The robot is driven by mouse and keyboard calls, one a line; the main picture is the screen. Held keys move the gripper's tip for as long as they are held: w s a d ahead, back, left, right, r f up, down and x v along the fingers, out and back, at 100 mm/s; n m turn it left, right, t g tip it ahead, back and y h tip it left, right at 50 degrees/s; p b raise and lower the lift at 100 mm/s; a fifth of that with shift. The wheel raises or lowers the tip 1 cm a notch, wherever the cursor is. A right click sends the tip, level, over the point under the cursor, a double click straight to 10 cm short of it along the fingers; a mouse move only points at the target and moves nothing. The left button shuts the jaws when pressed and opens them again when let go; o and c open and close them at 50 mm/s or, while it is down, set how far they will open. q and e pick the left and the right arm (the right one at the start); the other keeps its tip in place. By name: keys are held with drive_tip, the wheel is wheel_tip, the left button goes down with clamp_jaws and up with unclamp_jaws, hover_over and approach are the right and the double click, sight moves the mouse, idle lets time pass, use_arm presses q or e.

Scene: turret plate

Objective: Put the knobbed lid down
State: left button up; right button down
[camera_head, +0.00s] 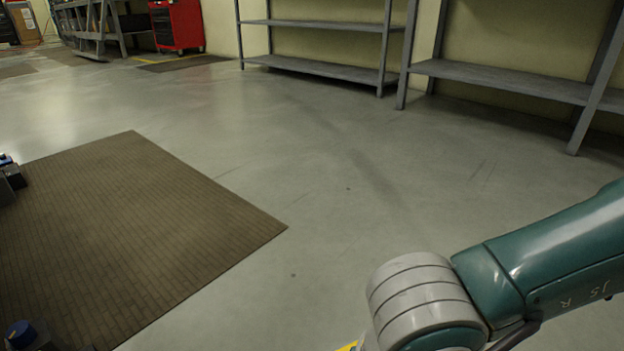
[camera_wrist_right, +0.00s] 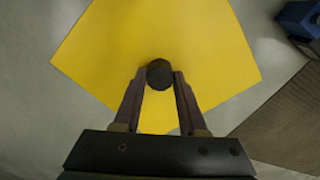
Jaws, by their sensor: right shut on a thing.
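The knobbed lid (camera_wrist_right: 205,45) is a flat yellow plate with a dark round knob (camera_wrist_right: 159,74). It fills much of the right wrist view. My right gripper (camera_wrist_right: 160,80) is shut on the knob, one finger on each side. A small yellow edge of the lid (camera_head: 348,346) shows at the bottom of the head view, beside my right arm. The right gripper itself is out of the head view. What lies directly under the lid is hidden. My left gripper is not in either view.
A brown mat (camera_head: 130,230) lies on the grey floor at the left. A dark object with a blue top (camera_head: 22,333) is at the lower left. Grey shelves (camera_head: 325,70) stand along the back wall, with a red cabinet (camera_head: 177,25) farther left. The middle floor is clear.

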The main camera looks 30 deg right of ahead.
drive_tip(key=f+b, duration=0.2)
drive_tip(key=f, duration=0.1)
drive_tip(key=shift+d+f, duration=0.2)
drive_tip(key=shift+f, duration=0.05)
drive_tip(key=f+b, duration=0.3)
drive_tip(key=f, duration=0.1)
drive_tip(key=f+b, duration=0.3)
drive_tip(key=f, duration=0.1)
drive_tip(key=f+b, duration=0.3)
drive_tip(key=f, duration=0.1)
drive_tip(key=shift+s+a+f+b, duration=0.2)
drive_tip(key=shift+s+a+b, duration=0.1)
drive_tip(key=shift+b, duration=0.1)
wheel_tip(320, 180, down, 5)
drive_tip(key=b, duration=0.4)
drive_tip(key=shift+r, duration=0.25)
drive_tip(key=shift+c, duration=2.3)
unclamp_jaws()
drive_tip(key=shift+w, duration=0.1)
